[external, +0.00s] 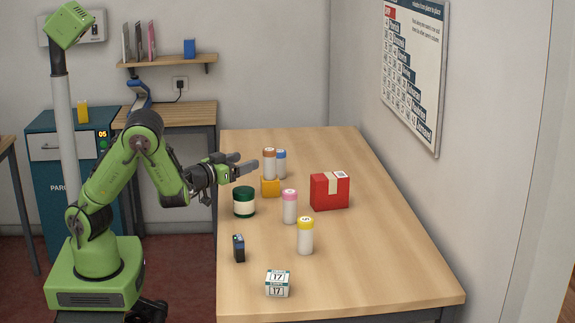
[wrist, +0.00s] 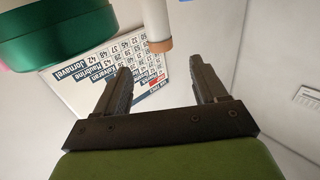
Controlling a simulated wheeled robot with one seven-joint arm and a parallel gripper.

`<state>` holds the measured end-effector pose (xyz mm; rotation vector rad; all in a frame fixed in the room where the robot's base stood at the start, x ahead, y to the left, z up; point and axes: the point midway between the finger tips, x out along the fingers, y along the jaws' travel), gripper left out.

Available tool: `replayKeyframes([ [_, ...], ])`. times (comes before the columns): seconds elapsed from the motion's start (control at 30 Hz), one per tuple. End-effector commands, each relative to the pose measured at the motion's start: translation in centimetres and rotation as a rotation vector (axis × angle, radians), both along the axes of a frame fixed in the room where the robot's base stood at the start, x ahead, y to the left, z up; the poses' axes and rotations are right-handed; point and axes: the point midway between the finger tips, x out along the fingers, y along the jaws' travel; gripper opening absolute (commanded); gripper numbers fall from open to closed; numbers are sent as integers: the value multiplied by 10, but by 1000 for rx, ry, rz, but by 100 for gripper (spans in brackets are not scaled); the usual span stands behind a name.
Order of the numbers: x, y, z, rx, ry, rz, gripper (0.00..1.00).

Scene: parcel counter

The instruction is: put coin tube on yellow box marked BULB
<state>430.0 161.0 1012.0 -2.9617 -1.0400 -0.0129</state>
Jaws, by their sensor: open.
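My gripper (external: 246,160) is open and empty, held level above the table's left edge; its two fingers also show in the wrist view (wrist: 160,70). Several white coin tubes stand upright: brown-capped (external: 269,162), blue-capped (external: 281,164), pink-capped (external: 289,208) and yellow-capped (external: 305,238).
A green jar (external: 244,202) stands below my gripper and shows large in the wrist view (wrist: 60,45). A red box (external: 330,191), a dark blue item (external: 239,248) and a white calendar cube (external: 278,284) share the table (external: 380,260). Its right side is clear.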

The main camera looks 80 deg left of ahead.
Motion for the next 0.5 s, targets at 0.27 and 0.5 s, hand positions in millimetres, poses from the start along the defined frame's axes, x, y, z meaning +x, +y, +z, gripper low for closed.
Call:
replayKeyframes([
  [0.27,-10,-7,-4,-6,6,-3,71],
  [0.5,-22,7,-4,-60,15,59,71],
])
